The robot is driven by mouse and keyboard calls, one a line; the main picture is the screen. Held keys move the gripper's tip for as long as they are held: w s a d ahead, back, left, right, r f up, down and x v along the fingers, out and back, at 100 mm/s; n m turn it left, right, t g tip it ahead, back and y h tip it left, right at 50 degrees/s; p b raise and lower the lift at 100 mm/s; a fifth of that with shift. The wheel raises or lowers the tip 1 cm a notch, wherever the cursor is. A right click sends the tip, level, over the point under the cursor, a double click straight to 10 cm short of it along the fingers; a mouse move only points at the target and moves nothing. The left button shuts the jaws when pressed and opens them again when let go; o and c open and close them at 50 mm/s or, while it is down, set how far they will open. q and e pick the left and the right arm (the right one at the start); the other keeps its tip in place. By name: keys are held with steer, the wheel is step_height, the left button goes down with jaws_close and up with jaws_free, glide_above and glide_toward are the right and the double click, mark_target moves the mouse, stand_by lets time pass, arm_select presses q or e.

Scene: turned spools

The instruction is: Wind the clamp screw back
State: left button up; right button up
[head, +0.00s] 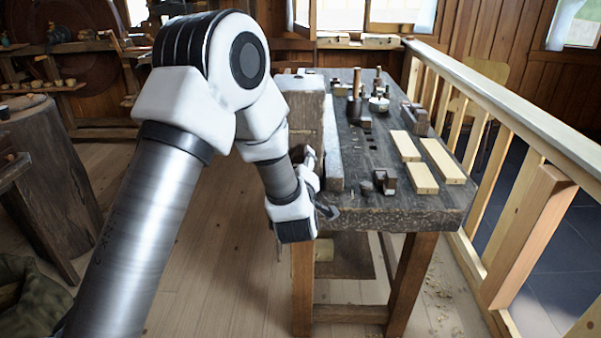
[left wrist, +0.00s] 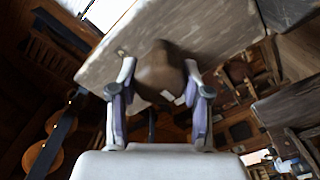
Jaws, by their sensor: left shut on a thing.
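The clamp screw's end shows in the left wrist view as a rounded brown wooden knob (left wrist: 160,68), against the edge of a grey-brown slab. My left gripper (left wrist: 160,88) has one finger on each side of the knob and is shut on it. In the head view my left gripper (head: 324,208) is low at the near left corner of the workbench (head: 385,217), largely behind my own wrist. The clamp screw is hidden there, so its turn cannot be told. My right gripper is in neither view.
Pale wooden bars (head: 422,177) and a small dark block (head: 385,181) lie on the bench top. Several tools stand farther back. A wooden railing (head: 520,115) runs along the right. A stump (head: 45,170) stands at the left. The floor between stump and bench is open.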

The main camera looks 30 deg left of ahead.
arm_select(q)
steer(key=n+b, duration=1.1)
steer(key=b, duration=0.1)
steer(key=shift+f, duration=0.15)
steer(key=n+b, duration=1.1)
steer(key=b, duration=0.3)
steer(key=shift+n+b, duration=0.4)
steer(key=shift+n, duration=0.5)
steer(key=shift+r+n, duration=0.2)
steer(key=shift+n, duration=0.7)
steer(key=n, duration=0.5)
steer(key=shift+n, duration=0.4)
